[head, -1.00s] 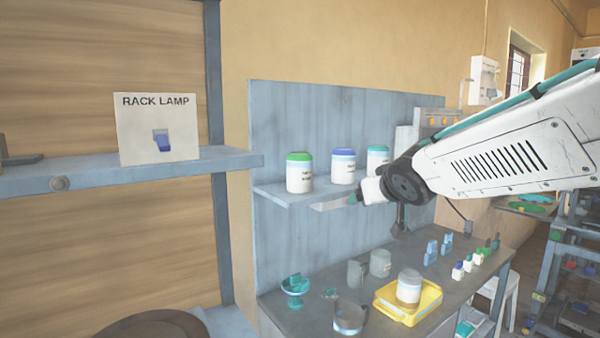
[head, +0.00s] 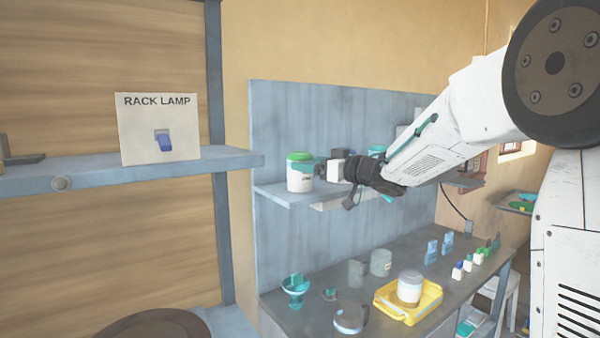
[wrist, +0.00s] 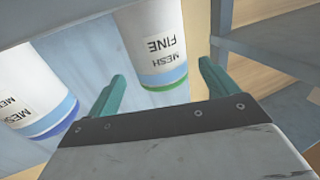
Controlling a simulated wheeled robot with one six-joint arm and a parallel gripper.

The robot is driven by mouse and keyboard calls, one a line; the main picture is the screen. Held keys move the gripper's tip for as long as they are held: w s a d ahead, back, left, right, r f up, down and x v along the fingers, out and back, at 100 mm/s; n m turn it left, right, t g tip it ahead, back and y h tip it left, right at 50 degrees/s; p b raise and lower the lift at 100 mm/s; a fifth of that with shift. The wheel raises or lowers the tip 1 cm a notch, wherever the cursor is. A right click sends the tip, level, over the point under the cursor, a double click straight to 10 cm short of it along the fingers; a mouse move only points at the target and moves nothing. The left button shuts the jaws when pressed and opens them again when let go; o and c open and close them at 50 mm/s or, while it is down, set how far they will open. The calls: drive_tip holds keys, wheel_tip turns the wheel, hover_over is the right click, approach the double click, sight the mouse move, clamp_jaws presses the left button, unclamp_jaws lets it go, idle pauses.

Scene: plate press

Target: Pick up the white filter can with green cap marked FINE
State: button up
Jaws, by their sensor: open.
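The white filter can with the green cap (head: 300,178) stands upright on the wall shelf. In the wrist view the can (wrist: 150,35) appears upside down, its label reading FINE MESH, with the green band by the cap showing. My gripper (head: 321,171) is at the can's right side in the head view. In the wrist view the teal fingers of my gripper (wrist: 162,72) are open, one on each side of the can's cap end. I cannot tell whether they touch it.
A blue-banded MESH can (wrist: 40,108) stands beside the green one, mostly hidden by my arm in the head view. A teal-capped can (head: 377,151) is farther right on the shelf (head: 275,195). A yellow tray (head: 385,306) and cups sit on the bench below.

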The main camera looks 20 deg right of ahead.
sight(301, 161)
drive_tip(key=x, duration=0.4)
drive_tip(key=shift+a, duration=0.1)
drive_tip(key=shift+r, duration=0.1)
drive_tip(key=c, duration=1.2)
drive_tip(key=shift+c, duration=0.2)
